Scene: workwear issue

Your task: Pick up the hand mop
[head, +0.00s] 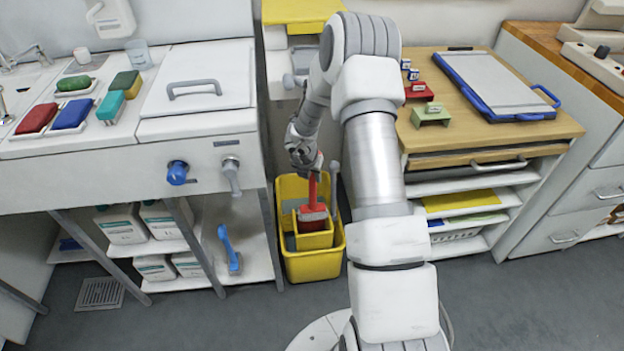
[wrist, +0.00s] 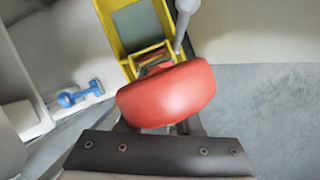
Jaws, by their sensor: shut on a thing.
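The hand mop shows a red handle (head: 313,187) and a pale band at its lower end, upright inside the yellow bucket (head: 315,265) in the head view. My gripper (head: 308,165) is above the bucket, shut on the upper part of the handle. In the wrist view the rounded red end of the hand mop (wrist: 166,96) fills the middle, close in front of my dark gripper body. It hides the fingertips and most of the mop below. I cannot tell whether the mop's lower end touches the bucket.
A grey upright handle (head: 334,188) stands at the bucket's right side. A wooden-topped cabinet (head: 490,130) stands right. My arm hides part of the space between. Floor in front is clear.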

